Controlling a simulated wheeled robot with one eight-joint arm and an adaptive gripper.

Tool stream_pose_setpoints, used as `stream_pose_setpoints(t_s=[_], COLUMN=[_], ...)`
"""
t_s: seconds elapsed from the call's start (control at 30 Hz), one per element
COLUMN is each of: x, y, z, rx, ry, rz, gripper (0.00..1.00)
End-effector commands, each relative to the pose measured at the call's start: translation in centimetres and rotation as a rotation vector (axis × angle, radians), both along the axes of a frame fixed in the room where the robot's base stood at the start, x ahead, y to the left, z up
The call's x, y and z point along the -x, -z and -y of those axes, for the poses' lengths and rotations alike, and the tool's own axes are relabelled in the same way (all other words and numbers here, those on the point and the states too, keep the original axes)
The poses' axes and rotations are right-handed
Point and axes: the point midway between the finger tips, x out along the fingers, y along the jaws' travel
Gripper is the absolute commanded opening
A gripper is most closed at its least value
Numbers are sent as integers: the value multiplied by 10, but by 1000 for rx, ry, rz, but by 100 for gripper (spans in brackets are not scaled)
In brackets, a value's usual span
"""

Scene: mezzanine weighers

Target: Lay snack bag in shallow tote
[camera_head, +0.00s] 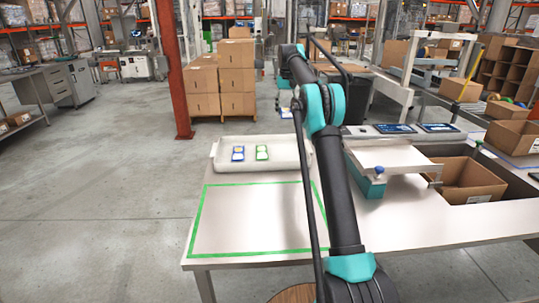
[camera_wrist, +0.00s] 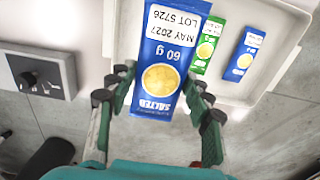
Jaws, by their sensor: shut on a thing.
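My gripper (camera_wrist: 162,88) is shut on a blue snack bag (camera_wrist: 165,50) labelled "SALTED" and "60 g", with a white date label. The bag stands out past the fingertips, printed face toward the wrist camera. The shallow tote (camera_head: 226,163) is a white tray at the back of the table in the head view; its rim (camera_wrist: 288,62) shows behind the bag in the wrist view. A green bag (camera_head: 262,152) and a blue bag (camera_head: 238,153) lie apart in it. The held bag covers part of the tote; its height above it is unclear.
Green tape (camera_head: 193,222) outlines a clear area of the table in front of the tote. A scale (camera_head: 385,157) and an open cardboard box (camera_head: 466,180) stand to the right. A grey box with a black knob (camera_wrist: 40,75) shows at left in the wrist view.

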Motion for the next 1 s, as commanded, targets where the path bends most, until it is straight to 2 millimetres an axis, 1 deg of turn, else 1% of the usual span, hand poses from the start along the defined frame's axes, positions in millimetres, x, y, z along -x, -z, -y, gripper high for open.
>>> stream_pose_setpoints(t_s=[0.07, 0.17, 0.5, 0.6, 0.7, 0.8, 1.0], x=[-1, -1, -1, -1, -1, -1, -1], y=[8, 25, 108, 130, 148, 158, 170], z=[0, 0, 0, 0, 0, 0, 0], rx=[0, 0, 0, 0, 0, 0, 0], ry=[0, 0, 0, 0, 0, 0, 0], rz=[0, 0, 0, 0, 0, 0, 0], gripper=[22, 22, 22, 22, 22, 22, 22])
